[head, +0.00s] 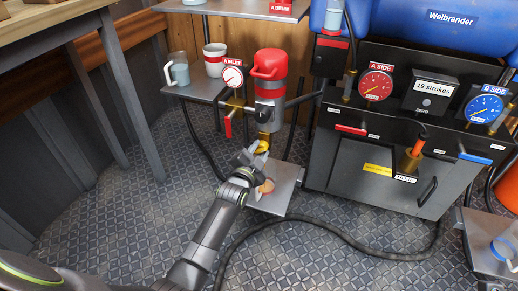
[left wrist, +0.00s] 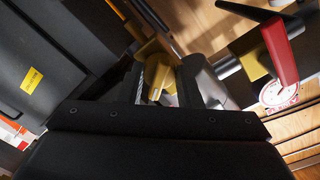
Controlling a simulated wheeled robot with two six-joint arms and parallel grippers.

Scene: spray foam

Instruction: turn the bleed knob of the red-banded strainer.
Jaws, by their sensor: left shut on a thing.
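My left gripper (head: 256,152) reaches up from below and is shut on the knob. In the left wrist view the yellow knob (left wrist: 157,72) sits between the two fingers of my left gripper (left wrist: 167,88). My right gripper is not in view.
A red lever (head: 229,124) and the inlet gauge (head: 233,76) are left of the strainer. A grey plate (head: 284,196) with a small tan cup lies below. The dark machine (head: 385,160) stands right. A black hose (head: 330,228) crosses the floor. Mugs stand on a shelf at left.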

